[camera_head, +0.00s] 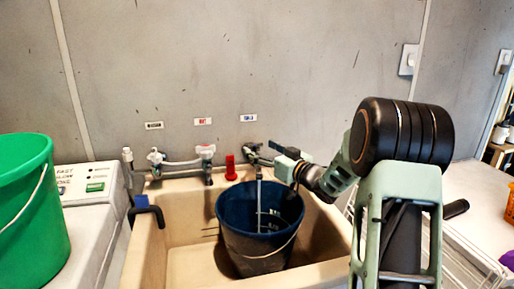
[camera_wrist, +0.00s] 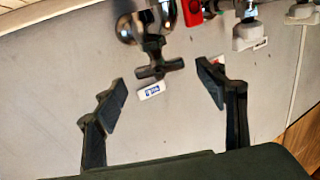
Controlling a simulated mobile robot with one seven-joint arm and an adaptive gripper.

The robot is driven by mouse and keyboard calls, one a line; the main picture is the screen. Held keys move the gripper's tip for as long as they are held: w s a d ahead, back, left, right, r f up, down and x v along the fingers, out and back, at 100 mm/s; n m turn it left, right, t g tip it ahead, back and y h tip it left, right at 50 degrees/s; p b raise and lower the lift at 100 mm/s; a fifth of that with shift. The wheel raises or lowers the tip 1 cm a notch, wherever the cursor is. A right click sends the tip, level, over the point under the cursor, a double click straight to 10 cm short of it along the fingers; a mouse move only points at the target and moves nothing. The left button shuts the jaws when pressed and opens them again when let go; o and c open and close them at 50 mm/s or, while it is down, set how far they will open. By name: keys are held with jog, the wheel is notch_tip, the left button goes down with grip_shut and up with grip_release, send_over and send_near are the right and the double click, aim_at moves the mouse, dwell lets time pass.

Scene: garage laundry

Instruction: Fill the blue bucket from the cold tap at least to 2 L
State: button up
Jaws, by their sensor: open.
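The blue bucket (camera_head: 232,235) stands upright in the beige sink, under the right-hand tap. A thin pale vertical line, which looks like running water, drops from the spout into it. Pale marks show on its inner wall; the water level cannot be read. The cold tap (camera_head: 254,148) is on the wall below a blue label (camera_head: 248,118). Its dark cross handle (camera_wrist: 160,68) shows in the wrist view. My gripper (camera_head: 277,152) is at this tap. In the wrist view its fingers (camera_wrist: 163,88) are open and apart, on either side of the handle's front, with nothing between them gripped.
The sink (camera_head: 146,248) has a red bottle-like object (camera_head: 231,168) at its back. The red-labelled tap (camera_head: 206,153) is to the left. A green bucket (camera_head: 30,215) stands on the white machine (camera_head: 98,187) at left. A white surface (camera_head: 478,205) lies right of my arm.

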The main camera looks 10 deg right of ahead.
jog(key=v, duration=0.9)
jog(key=shift+s, duration=0.1)
